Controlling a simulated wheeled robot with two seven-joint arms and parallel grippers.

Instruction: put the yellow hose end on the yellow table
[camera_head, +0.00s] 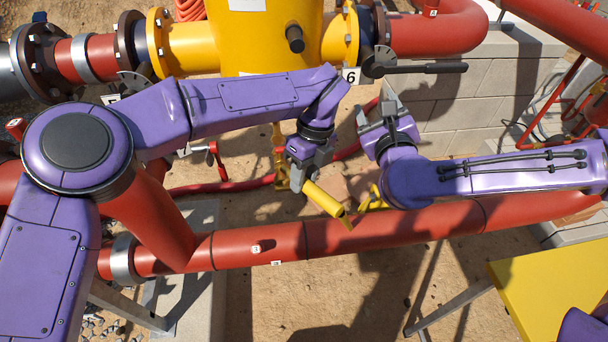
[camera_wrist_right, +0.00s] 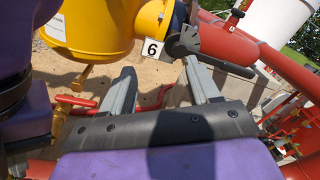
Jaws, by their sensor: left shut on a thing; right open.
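A yellow cylindrical hose end (camera_head: 322,199) is in the jaws of my left gripper (camera_head: 300,176), above the long red pipe in the head view. It points down to the right. My left gripper is shut on it. My right gripper (camera_head: 376,108) is open and empty, to the right of the left one, its fingers towards the back. Its two fingers also show apart in the right wrist view (camera_wrist_right: 163,76). The yellow table (camera_head: 560,280) is at the lower right of the head view, partly cut off by the frame; its visible top is bare.
A long red pipe (camera_head: 350,236) crosses below both grippers. A yellow tank (camera_head: 265,40) with flanged pipes and a black valve lever (camera_head: 425,68) stands behind. A grey block wall (camera_head: 480,85) is at the back right. A red hose (camera_head: 225,187) lies on the sandy ground.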

